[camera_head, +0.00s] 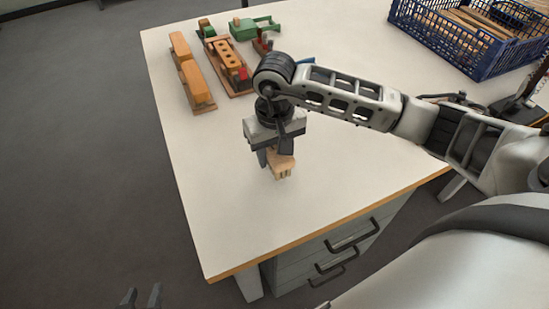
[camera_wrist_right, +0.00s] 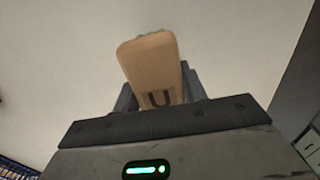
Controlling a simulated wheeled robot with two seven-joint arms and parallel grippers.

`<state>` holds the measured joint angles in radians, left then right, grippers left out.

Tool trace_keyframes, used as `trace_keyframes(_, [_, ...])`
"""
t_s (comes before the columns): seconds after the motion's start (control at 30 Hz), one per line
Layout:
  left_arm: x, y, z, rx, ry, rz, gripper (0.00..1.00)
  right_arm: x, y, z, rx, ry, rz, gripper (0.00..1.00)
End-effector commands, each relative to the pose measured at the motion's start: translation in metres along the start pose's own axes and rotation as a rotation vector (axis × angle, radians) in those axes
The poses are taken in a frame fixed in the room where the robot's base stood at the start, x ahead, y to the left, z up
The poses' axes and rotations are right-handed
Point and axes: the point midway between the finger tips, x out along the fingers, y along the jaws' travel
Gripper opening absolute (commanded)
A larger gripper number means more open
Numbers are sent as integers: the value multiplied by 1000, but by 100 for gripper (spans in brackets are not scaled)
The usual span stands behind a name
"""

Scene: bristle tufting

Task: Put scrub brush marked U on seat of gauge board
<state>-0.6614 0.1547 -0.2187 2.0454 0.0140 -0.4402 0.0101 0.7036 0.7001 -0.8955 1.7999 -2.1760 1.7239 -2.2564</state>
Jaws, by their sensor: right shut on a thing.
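The scrub brush marked U (camera_head: 284,168) is a light wooden block with pale bristle tufts on its underside. My right gripper (camera_head: 273,158) is shut on it and holds it over the front part of the table. In the right wrist view the brush (camera_wrist_right: 152,66) sits between the fingers, with a dark U on its face. My left gripper (camera_head: 142,297) is open and empty, low at the left, off the table. Several wooden fixtures stand at the far left of the table, among them a board with dark holes and a red block (camera_head: 228,58). I cannot tell which is the gauge board.
A long orange-brown fixture (camera_head: 192,76) and a green fixture (camera_head: 245,30) stand by the holed board. A blue crate (camera_head: 450,43) with wooden pieces stands at the back right. The white tabletop (camera_head: 225,190) is clear in front and left of my right gripper.

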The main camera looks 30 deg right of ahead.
Motion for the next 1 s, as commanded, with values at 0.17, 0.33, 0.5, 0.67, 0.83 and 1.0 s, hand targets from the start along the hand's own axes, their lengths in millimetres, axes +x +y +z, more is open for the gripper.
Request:
trace_keyframes(0.17, [-5, -1, -8, 1, 7, -3, 36, 24, 0, -2, 1, -7, 0, 20])
trace_keyframes(0.33, [-4, -1, -10, -5, 13, -6, 36, 35, 1, -3, 0, -1, 0, 20])
trace_keyframes(0.5, [-3, 0, -8, -12, 10, -7, 36, 35, 1, -4, 0, 0, 1, 20])
trace_keyframes(0.67, [1, 0, -1, -12, 5, -7, 36, 40, 1, -4, 0, 0, 1, 20])
trace_keyframes(0.83, [-1, 0, -4, -12, 3, -6, 36, 38, 1, -3, 0, -1, 1, 63])
trace_keyframes(1.0, [-2, 0, -6, -9, 6, -5, 36, 38, 1, -3, 0, -1, 1, 63])
